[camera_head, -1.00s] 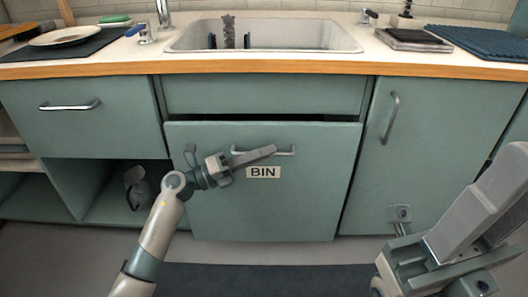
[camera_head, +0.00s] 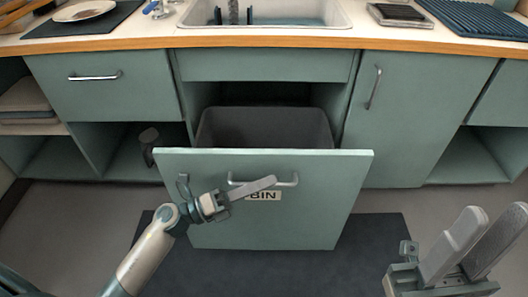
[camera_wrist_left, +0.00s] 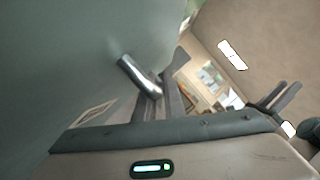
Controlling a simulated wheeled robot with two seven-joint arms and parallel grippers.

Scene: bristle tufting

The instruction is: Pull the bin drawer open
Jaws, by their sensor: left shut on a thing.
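The bin drawer (camera_head: 300,220) is a teal front with a "BIN" label (camera_head: 268,196), and it stands well out from the cabinet. A dark grey bin (camera_head: 265,128) shows behind its top edge. My left gripper (camera_head: 264,183) is shut on the silver bar handle (camera_head: 289,179) and partly covers the handle and label. In the left wrist view the handle (camera_wrist_left: 138,75) runs in between the fingers (camera_wrist_left: 160,95) beside the teal front. My right gripper (camera_head: 472,240) is at the lower right with its fingers apart and empty, away from the drawer.
A dark mat (camera_head: 375,240) lies on the floor under the drawer. The sink (camera_head: 290,12) and wooden-edged counter (camera_head: 400,43) are above. A closed cabinet door (camera_head: 420,120) is at right, and open shelves (camera_head: 110,158) are at left.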

